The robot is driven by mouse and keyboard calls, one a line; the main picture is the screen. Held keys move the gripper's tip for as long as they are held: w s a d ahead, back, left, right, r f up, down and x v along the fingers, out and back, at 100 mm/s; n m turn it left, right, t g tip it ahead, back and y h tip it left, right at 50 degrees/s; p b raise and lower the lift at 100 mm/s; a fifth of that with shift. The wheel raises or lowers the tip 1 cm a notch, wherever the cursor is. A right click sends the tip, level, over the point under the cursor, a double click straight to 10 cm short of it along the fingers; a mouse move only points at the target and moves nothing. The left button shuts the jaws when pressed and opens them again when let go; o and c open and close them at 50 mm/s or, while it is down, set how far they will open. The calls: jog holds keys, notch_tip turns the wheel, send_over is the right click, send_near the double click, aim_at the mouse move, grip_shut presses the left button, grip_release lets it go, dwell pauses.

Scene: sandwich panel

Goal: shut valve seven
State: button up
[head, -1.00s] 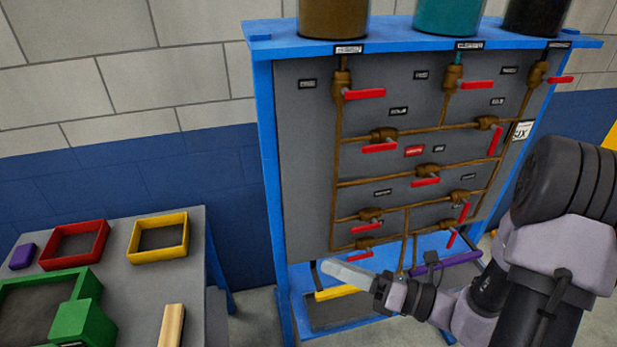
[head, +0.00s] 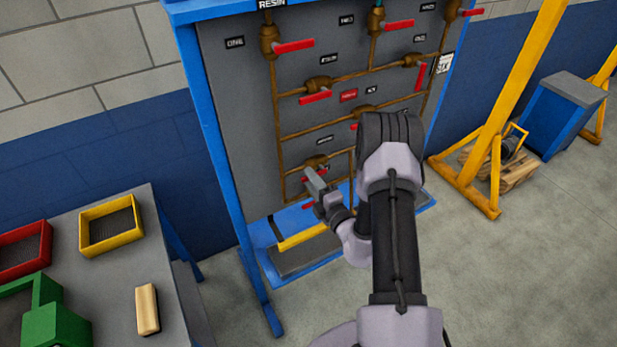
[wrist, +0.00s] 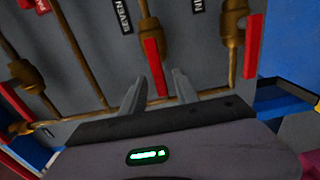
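Valve seven is a brass valve on a pipe in the lower panel, with a red lever handle (wrist: 152,62) lying along its pipe. The label SEVEN (wrist: 122,15) is beside it in the wrist view. In the head view the valve body (head: 316,163) shows just above my gripper (head: 315,182), which partly covers the handle. In the wrist view my gripper (wrist: 158,77) is open. Its two fingers stand either side of the handle's free end, with the left finger close to it. I cannot tell whether either finger touches.
Another brass valve (wrist: 232,28) with a red handle (wrist: 252,48) is close on the right in the wrist view. A blue-framed panel (head: 222,150) holds several more valves. A table (head: 105,275) with trays stands left. A yellow gantry (head: 500,100) stands right.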

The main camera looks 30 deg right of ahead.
jog(key=shift+w, duration=0.85)
grip_shut()
dwell(0.8)
